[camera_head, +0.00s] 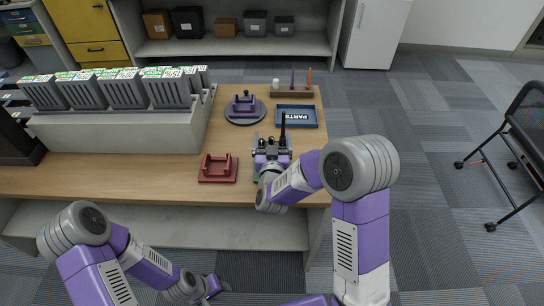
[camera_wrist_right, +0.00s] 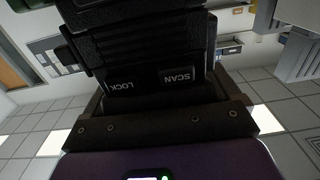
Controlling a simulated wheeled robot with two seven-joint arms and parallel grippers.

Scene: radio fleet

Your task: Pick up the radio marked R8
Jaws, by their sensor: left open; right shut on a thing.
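My right gripper (camera_head: 270,160) is shut on a dark radio (camera_head: 283,128), whose antenna points up, over the right part of the table. In the right wrist view the radio (camera_wrist_right: 140,45) fills the upper middle, with the words LOCK and SCAN upside down on it. I cannot see an R8 mark on this radio. My left gripper (camera_head: 211,288) is open and empty, low in front of the table. Grey slotted units (camera_head: 122,92) with green and white labels stand in a row at the left; their labels are too small to read.
The pale rack (camera_head: 120,133) holds the grey units on the wooden table (camera_head: 110,177). A peg holder (camera_head: 290,93) stands behind.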

